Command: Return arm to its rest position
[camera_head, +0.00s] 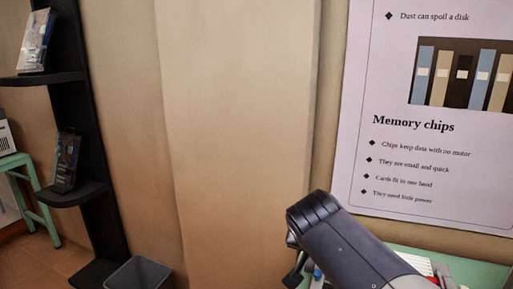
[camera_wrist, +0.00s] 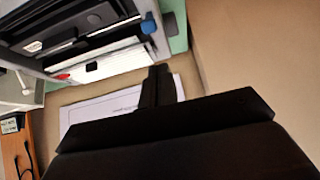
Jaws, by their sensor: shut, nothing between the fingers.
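My arm (camera_head: 345,240) rises into the lower right of the head view, with its dark joint in front of the tan wall. In the wrist view, my gripper (camera_wrist: 160,85) shows as a black body with narrow dark fingers close together. The fingers are shut, with nothing seen between them. The gripper's fingers are not clearly seen in the head view; a small dark part beside the arm is mostly hidden.
A black stand (camera_head: 75,120) holds packaged items at left, above a grey bin (camera_head: 138,273). A poster (camera_head: 430,150) hangs at right over a green table (camera_head: 460,267). A grey machine (camera_wrist: 90,35) fills the wrist view's upper left, near the fingers.

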